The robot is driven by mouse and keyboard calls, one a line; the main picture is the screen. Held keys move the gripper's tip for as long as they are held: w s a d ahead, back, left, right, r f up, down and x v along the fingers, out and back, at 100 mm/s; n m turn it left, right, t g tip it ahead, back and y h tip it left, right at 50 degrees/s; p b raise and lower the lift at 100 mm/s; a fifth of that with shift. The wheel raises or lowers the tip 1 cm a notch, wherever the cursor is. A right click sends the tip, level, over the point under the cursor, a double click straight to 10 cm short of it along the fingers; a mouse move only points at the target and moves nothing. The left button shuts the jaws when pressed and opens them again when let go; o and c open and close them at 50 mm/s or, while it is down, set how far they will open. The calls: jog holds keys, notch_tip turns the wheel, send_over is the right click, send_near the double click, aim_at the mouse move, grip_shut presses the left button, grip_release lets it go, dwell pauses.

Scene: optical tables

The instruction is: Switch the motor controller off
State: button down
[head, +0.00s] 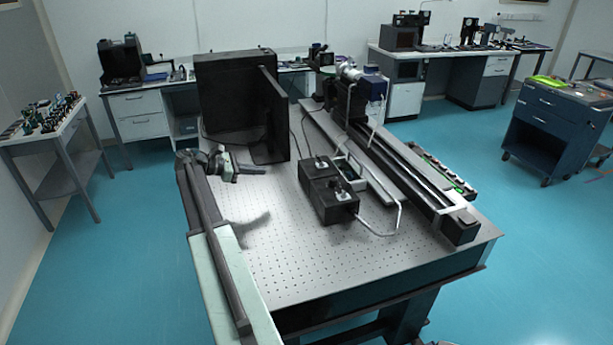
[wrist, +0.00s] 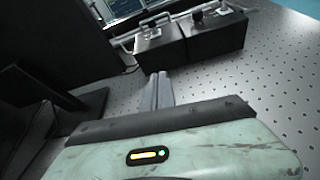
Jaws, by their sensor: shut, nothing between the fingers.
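Two black boxes with small pale switch-like parts on top stand side by side on the perforated optical table (head: 270,270): a far box (head: 313,175) and a near box (head: 335,207). I take them for controller boxes, but cannot tell which is the motor controller or how its switch is set. In the wrist view they show at the top, the left box (wrist: 160,53) and the right box (wrist: 215,37). My gripper (head: 262,171) is shut and empty, left of the boxes and apart from them. Its fingers show in the wrist view (wrist: 158,80), below the boxes.
A large black enclosure (head: 235,95) with an upright black panel (head: 272,115) stands just behind my gripper. A long black rail (head: 410,175) runs right of the boxes, and a pale cable (head: 385,232) loops from the near box.

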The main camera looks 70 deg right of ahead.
jog(key=shift+n+g, duration=0.3)
jog(key=shift+g, duration=0.5)
jog(key=s+d, duration=0.1)
jog(key=d, duration=0.1)
jog(key=s+d+r, duration=0.1)
jog(key=s+d, duration=0.1)
jog(key=shift+s+d+r, duration=0.1)
jog(key=shift+s+d, duration=0.05)
jog(key=shift+s, duration=0.15)
jog(key=b, duration=0.1)
send_near(319, 158)
jog(key=s+d+f, duration=0.2)
jog(key=s+d, duration=0.1)
jog(key=d, duration=0.1)
jog(key=shift+f, duration=0.4)
jog(key=shift+s+d+r, duration=0.1)
jog(key=shift+s+d, duration=0.15)
jog(key=shift+r, duration=0.1)
